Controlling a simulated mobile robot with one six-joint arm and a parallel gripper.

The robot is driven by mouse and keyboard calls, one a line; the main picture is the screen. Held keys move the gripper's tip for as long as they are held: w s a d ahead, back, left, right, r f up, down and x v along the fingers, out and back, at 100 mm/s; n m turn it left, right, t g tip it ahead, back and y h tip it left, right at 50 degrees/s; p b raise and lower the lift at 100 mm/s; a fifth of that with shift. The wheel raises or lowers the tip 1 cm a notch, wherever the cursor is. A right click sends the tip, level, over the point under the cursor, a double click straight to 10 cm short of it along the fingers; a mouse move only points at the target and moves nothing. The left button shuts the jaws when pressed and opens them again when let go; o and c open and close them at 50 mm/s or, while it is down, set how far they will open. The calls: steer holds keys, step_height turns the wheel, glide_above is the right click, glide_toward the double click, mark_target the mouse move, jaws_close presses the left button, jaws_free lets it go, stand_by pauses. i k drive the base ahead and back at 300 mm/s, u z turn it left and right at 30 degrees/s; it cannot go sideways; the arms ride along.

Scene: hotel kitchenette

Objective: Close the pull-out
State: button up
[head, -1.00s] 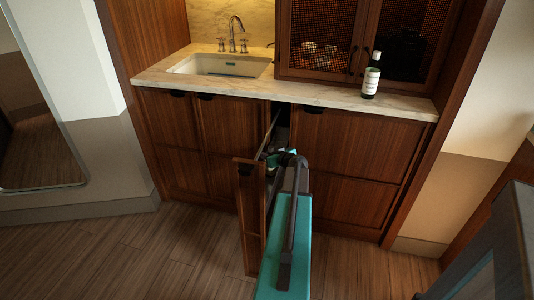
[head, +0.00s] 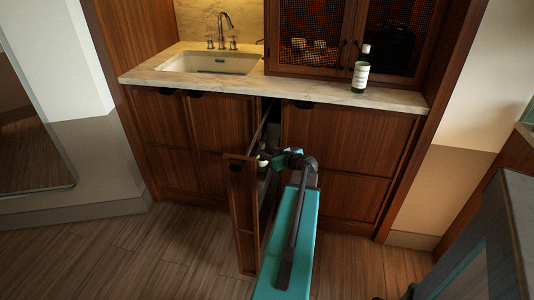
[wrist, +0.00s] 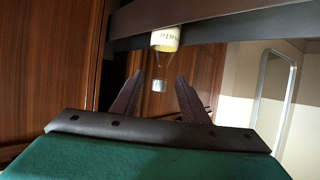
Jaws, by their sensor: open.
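The pull-out (head: 243,215) is a tall, narrow wooden unit standing well out from the cabinet row, with a dark handle near the top of its front. Its slot in the cabinets is dark. In the head view my gripper (head: 265,158) is at the upper right side of the pull-out, just behind its front panel; the fingers are partly hidden. In the wrist view my gripper (wrist: 158,92) is open, with a clear bottle with a yellow label (wrist: 166,39) beyond and between the fingertips. I cannot tell whether the fingers touch anything.
The marble counter (head: 300,90) runs above the cabinets, with a sink (head: 210,62) at left and a dark bottle (head: 360,72) at right. A grey-topped unit (head: 515,220) stands at the near right. The wooden floor (head: 120,255) at left is clear.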

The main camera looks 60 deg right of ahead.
mark_target(253, 196)
steer(key=z, duration=0.05)
steer(key=k, duration=1)
steer(key=u, duration=0.05)
